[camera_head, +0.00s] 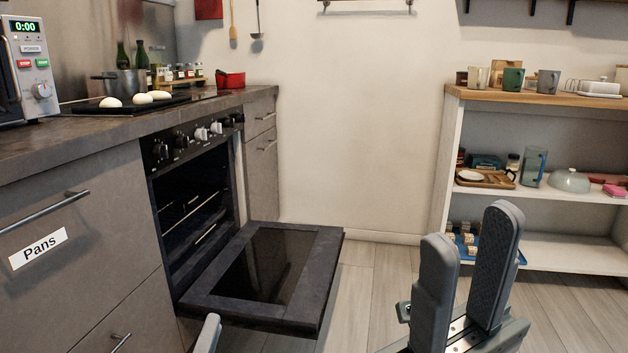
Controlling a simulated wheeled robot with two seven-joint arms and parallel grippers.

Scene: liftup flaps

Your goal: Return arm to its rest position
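My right gripper (471,228) stands at the lower right with its two grey fingers pointing up. The fingers are apart with nothing between them. Of my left gripper, only one grey fingertip (209,334) shows at the bottom edge, in front of the oven door's near edge; the rest is out of view. The oven door (262,273) is folded down, about level, with its dark glass facing up. The oven's inside (195,212) is open to view and shows racks. I cannot tell whether the fingertip touches the door.
A dark tray (88,109) with white rolls lies on the counter, near a pot (125,82) and a microwave (28,65). A drawer labelled Pans (70,215) is at left. A shelf unit (447,150) with mugs and dishes stands at right. Floor between is clear.

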